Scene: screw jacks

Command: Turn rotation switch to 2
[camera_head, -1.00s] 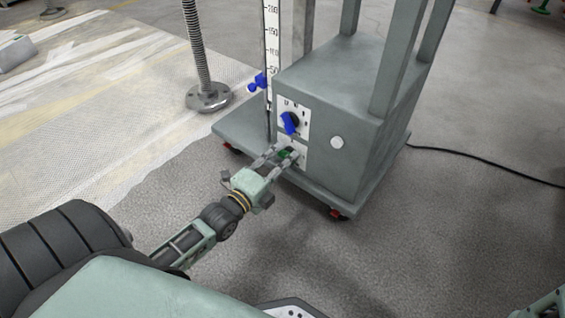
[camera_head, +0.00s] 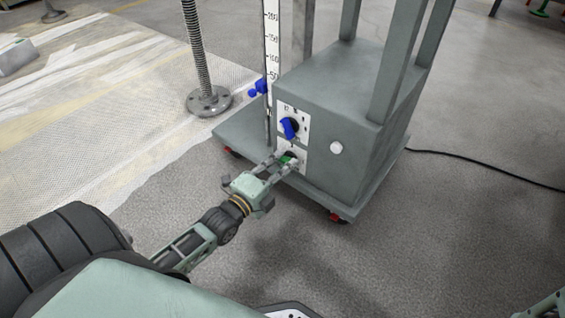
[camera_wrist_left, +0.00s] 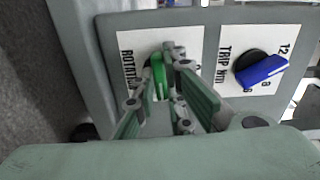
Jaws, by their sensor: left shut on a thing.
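The rotation switch (camera_wrist_left: 158,76) is a green knob on a white plate labelled "ROTATION" in the left wrist view. In the head view the green knob (camera_head: 287,160) sits low on the front of a grey machine box (camera_head: 322,100), below a blue knob. My left gripper (camera_head: 290,163) reaches it from the lower left. The left wrist view shows the fingers (camera_wrist_left: 165,85) shut on the green knob, partly covering it and the plate. The knob's number marks are hidden. Part of my right arm may show at the lower right edge; its gripper is not in view.
A blue knob (camera_wrist_left: 262,70) on a second white plate is close beside the green one; it is also in the head view (camera_head: 289,128). A white round button (camera_head: 336,148) is to its right. A threaded post (camera_head: 197,60) stands behind left. A black cable (camera_head: 480,164) lies right.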

